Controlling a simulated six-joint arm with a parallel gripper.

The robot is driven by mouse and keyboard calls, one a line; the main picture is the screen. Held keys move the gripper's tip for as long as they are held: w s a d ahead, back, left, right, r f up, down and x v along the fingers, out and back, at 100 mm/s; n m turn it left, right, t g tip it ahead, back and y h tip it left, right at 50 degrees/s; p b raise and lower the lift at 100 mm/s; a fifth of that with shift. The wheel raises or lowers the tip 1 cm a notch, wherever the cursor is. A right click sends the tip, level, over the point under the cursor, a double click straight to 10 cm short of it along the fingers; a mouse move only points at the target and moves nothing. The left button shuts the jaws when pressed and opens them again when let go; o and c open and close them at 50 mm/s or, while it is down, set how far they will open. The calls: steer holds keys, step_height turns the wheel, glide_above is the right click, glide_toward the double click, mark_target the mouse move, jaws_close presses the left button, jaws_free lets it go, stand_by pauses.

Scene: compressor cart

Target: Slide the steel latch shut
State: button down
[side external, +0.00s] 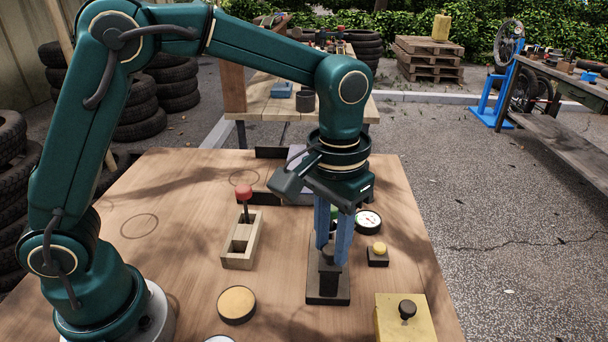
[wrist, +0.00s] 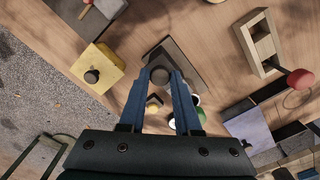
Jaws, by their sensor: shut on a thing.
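The steel latch appears to be the dark rectangular plate (side external: 328,296) on the wooden table, with a dark upright piece standing on it. My gripper (side external: 329,258) points down over the plate, its blue fingers around the top of that piece. In the wrist view the plate (wrist: 186,62) lies beyond the fingertips.
A wooden slotted box (side external: 240,252) with a red-knobbed lever (side external: 244,192) stands left of the latch. A yellow button (side external: 379,248) and a gauge (side external: 369,220) are behind right. A yellow box (side external: 392,322) with a black knob is front right. A tan disc (side external: 236,304) lies front left.

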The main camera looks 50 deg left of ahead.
mark_target(332, 223)
stand_by(0.8)
steer(key=shift+w+a, duration=1.2)
steer(key=shift+w, duration=0.05)
steer(key=c, duration=0.6)
jaws_free()
steer(key=shift+r, duration=2.6)
